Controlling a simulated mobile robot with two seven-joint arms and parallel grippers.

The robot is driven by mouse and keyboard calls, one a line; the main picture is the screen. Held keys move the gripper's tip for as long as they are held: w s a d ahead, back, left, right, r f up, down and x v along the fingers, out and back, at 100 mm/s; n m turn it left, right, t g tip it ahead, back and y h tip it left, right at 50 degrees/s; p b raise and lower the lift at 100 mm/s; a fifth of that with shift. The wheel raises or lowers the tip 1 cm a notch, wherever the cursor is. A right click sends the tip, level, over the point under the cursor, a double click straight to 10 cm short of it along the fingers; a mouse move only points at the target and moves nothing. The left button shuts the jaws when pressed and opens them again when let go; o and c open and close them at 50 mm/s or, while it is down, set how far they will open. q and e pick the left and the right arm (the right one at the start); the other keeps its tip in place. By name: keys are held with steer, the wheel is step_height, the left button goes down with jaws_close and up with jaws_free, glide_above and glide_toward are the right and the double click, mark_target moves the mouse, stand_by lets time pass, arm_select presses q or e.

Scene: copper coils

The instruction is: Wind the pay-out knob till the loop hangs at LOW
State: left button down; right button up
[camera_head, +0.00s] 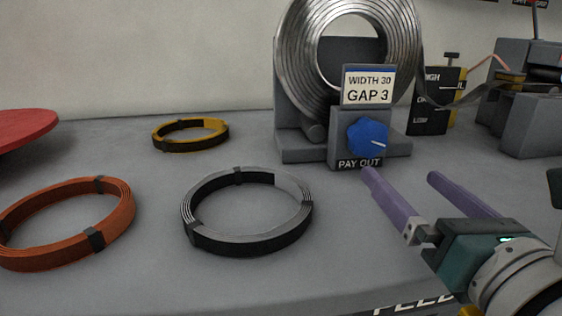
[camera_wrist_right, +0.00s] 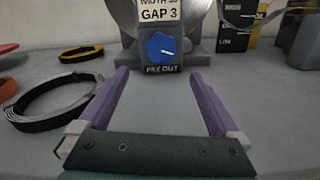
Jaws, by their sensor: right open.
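The blue pay-out knob (camera_head: 367,137) is on a grey block labelled PAY OUT, its white pointer mark facing right. In the right wrist view the knob (camera_wrist_right: 160,48) is ahead, between and beyond the fingertips. My right gripper (camera_head: 400,175) is open and empty, its purple fingers short of the knob and not touching it. The metal strip's loop (camera_head: 440,104) sags from the coil (camera_head: 405,50) across the dark gauge board (camera_head: 428,120). Its bottom looks between the HIGH and LOW marks, above LOW. My left gripper is out of view.
A grey coil (camera_head: 290,225), an orange coil (camera_head: 60,250) and a yellow coil (camera_head: 190,143) lie on the grey table (camera_head: 150,290). A red disc (camera_head: 25,128) is at far left. A grey machine (camera_head: 530,125) stands right of the gauge. Table before the knob is clear.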

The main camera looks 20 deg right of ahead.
mark_target(370, 144)
steer(key=x, duration=0.9)
steer(key=shift+w+d+r, duration=0.1)
steer(key=shift+w+d, duration=0.05)
steer(key=c, duration=1.4)
